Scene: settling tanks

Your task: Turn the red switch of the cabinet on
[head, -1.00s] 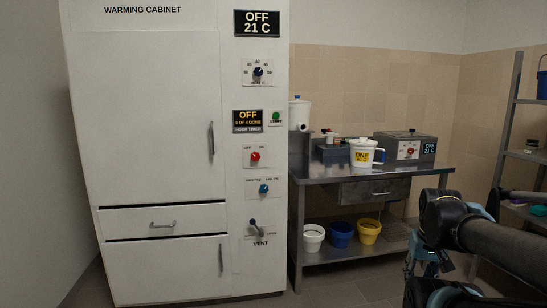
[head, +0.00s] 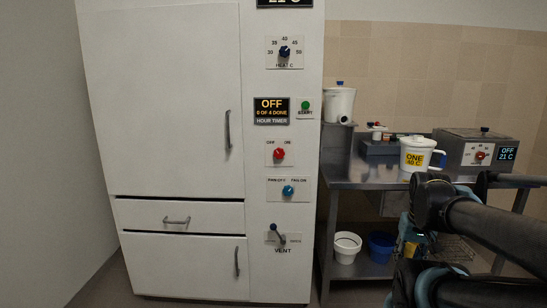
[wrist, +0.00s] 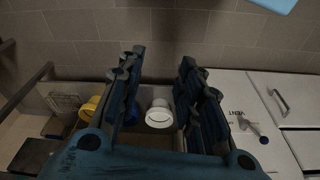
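The white warming cabinet (head: 170,100) fills the left and middle of the head view. Its red switch (head: 279,153) sits on a plate marked OFF at left and ON at right; its pointer is too small to read. The timer display (head: 271,111) above it reads OFF, 0 of 4 done. My gripper (wrist: 162,62) is open and empty in the wrist view, with its fingers apart and the cabinet's vent panel (wrist: 238,105) to their right. The red switch is not visible in the wrist view.
A blue knob (head: 285,51), green start button (head: 305,105), teal knob (head: 288,190) and vent lever (head: 277,234) share the control column. A steel table (head: 350,180) stands close on the right, with a white pitcher (head: 417,155) and a heater box (head: 480,160) on top.

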